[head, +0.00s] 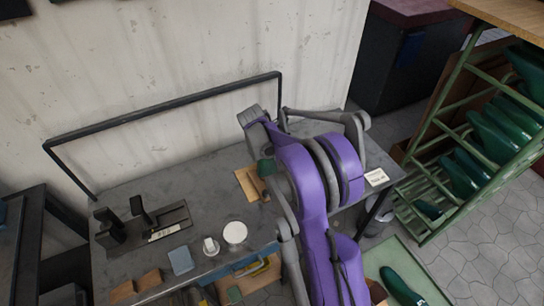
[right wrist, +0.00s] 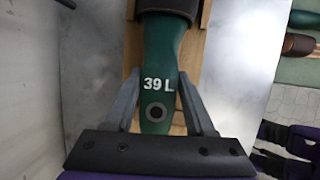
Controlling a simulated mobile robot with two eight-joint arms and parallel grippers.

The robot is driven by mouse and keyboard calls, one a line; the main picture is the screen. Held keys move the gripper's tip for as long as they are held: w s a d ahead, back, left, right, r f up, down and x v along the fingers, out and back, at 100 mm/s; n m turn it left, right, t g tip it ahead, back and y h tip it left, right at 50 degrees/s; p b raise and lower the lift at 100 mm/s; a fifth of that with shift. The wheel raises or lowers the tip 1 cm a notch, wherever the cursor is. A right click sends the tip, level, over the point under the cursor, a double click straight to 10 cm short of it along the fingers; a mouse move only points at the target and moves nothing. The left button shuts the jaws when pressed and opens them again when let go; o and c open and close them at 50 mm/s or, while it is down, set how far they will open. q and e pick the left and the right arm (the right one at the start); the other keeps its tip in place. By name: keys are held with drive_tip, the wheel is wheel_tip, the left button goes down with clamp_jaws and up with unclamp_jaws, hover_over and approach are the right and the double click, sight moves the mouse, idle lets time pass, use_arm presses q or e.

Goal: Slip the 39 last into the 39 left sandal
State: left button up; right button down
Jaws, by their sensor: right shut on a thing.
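In the right wrist view a green last (right wrist: 160,62) marked "39 L" lies between the two fingers of my right gripper (right wrist: 157,90), which is shut on its rear end, near a dark round hole. The last lies lengthwise over a tan sandal sole (right wrist: 131,58). A dark band (right wrist: 168,8) crosses the last at the top edge, so its front end is out of sight. In the head view a small green part of the last (head: 265,168) and the tan sole (head: 246,184) show beside my purple right arm, which hides the fingers. My left gripper is not in view.
The grey bench (head: 150,265) also carries a black fixture (head: 165,225), a white disc (head: 235,232), a small white-topped item (head: 211,246), a blue block (head: 181,261) and a card (head: 376,177). A green rack (head: 440,110) holding several green lasts stands at the right.

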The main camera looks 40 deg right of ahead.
drive_tip(key=shift+s+d, duration=0.15)
drive_tip(key=shift+d, duration=0.25)
drive_tip(key=shift+d, duration=0.15)
drive_tip(key=shift+d, duration=0.2)
drive_tip(key=shift+c, duration=0.8)
unclamp_jaws()
drive_tip(key=shift+s, duration=0.1)
drive_tip(key=shift+a, duration=0.1)
drive_tip(key=v, duration=1.1)
